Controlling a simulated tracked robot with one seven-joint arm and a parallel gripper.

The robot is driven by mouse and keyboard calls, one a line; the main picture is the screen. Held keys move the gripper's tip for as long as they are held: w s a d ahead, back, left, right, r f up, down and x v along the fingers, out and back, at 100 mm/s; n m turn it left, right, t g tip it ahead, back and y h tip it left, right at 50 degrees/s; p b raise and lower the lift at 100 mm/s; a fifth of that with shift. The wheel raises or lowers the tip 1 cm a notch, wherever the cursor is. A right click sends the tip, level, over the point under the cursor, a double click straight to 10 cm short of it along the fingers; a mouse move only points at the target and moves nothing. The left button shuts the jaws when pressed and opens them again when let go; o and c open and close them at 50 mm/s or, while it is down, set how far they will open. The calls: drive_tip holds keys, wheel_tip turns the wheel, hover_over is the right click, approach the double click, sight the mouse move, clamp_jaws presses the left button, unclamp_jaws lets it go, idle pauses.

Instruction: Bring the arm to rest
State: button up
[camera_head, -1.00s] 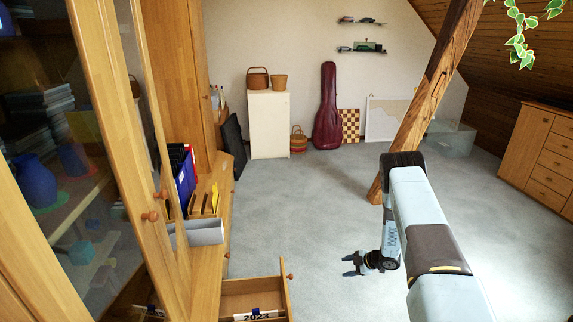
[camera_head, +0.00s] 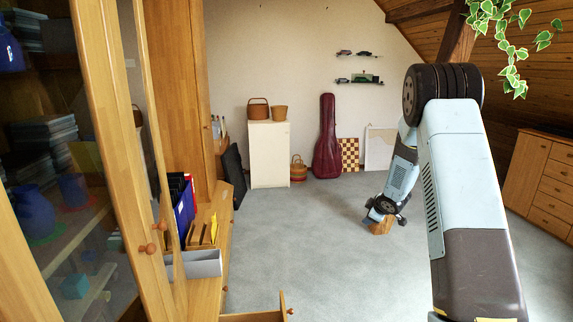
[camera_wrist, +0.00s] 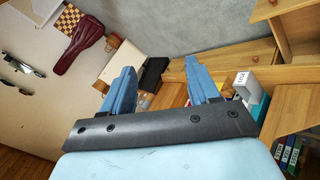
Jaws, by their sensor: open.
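My gripper (camera_wrist: 160,75) is open in the wrist view. Its two blue fingers stand apart with nothing between them. In the head view, my arm is raised on the right, its elbow high and its forearm hanging down. The hand there is small and partly hidden by the wrist, low in front of the foot of the timber brace (camera_head: 381,227). The upper brace (camera_head: 456,42) shows behind the elbow, and my arm covers its middle. I cannot tell whether arm and brace touch.
A tall glass-door cabinet (camera_head: 120,130) stands close on the left. An open drawer (camera_head: 283,304) juts out at the bottom. A leafy plant (camera_head: 510,50) hangs at upper right, near the elbow. A chest of drawers (camera_head: 548,180) stands far right. The grey carpet (camera_head: 290,240) is clear in the middle.

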drive_tip(key=s+r+m+h, duration=0.2)
drive_tip(key=s+r+m, duration=0.2)
drive_tip(key=s+r, duration=0.7)
drive_tip(key=s+r+m+h, duration=0.1)
drive_tip(key=s+r+m, duration=0.2)
drive_tip(key=s+r, duration=0.8)
drive_tip(key=s+a+r+m+g, duration=0.1)
drive_tip(key=s+a+r, duration=0.1)
drive_tip(key=s, duration=0.8)
drive_tip(key=s+a+r+m+g+y, duration=0.1)
drive_tip(key=s+a+r+m, duration=0.1)
drive_tip(key=s, duration=0.8)
drive_tip(key=s+a+r+m+g+y, duration=0.1)
drive_tip(key=s+a+r, duration=0.3)
drive_tip(key=s, duration=0.5)
drive_tip(key=shift+s+a+m, duration=0.4)
drive_tip(key=shift+a+m, duration=0.2)
drive_tip(key=shift+m, duration=0.1)
